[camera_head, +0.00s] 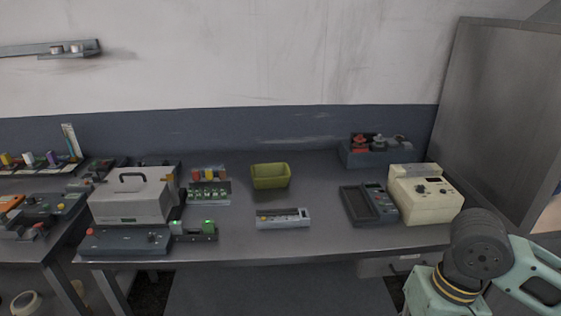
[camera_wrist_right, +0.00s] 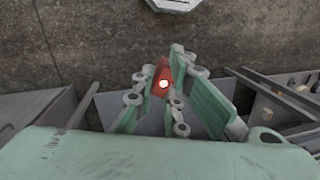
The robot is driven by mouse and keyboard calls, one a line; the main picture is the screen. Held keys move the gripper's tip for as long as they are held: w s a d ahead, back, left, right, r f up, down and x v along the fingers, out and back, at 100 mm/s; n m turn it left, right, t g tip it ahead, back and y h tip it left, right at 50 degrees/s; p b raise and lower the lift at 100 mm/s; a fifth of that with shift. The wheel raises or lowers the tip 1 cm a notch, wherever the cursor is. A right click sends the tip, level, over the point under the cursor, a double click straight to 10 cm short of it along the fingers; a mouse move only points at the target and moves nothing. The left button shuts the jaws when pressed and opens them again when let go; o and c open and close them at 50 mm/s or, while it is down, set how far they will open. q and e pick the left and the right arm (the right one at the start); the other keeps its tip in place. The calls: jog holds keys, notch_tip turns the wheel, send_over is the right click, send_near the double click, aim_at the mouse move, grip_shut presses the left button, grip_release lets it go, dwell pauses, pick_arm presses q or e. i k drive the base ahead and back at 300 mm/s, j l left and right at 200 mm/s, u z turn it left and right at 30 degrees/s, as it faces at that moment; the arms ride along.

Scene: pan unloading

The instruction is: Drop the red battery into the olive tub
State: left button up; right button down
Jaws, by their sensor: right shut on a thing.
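The olive tub (camera_head: 272,182) stands upright on the dark workbench, near its middle towards the back. Its inside is hardly visible from the head. In the right wrist view, my right gripper (camera_wrist_right: 163,70) is shut on the red battery (camera_wrist_right: 162,75), which shows a pale round end between the fingers. The fingers hide much of the battery. In the head view, part of my right arm is at the lower right, well away from the tub, and the battery cannot be made out there. My left gripper is in neither view.
A slim grey device (camera_head: 283,219) lies in front of the tub. A circuit board (camera_head: 209,194) is to the tub's left, beyond it a grey case (camera_head: 130,197). A dark meter (camera_head: 368,205) and cream instrument (camera_head: 426,194) stand at the right. Bare bench (camera_head: 318,185) lies right of the tub.

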aim_at(276, 181)
jog(key=i+u, duration=0.3)
jog(key=i, duration=0.25)
jog(key=i+l+u, duration=0.25)
jog(key=i, duration=0.25)
jog(key=i+l+u, duration=0.3)
jog(key=i, duration=0.2)
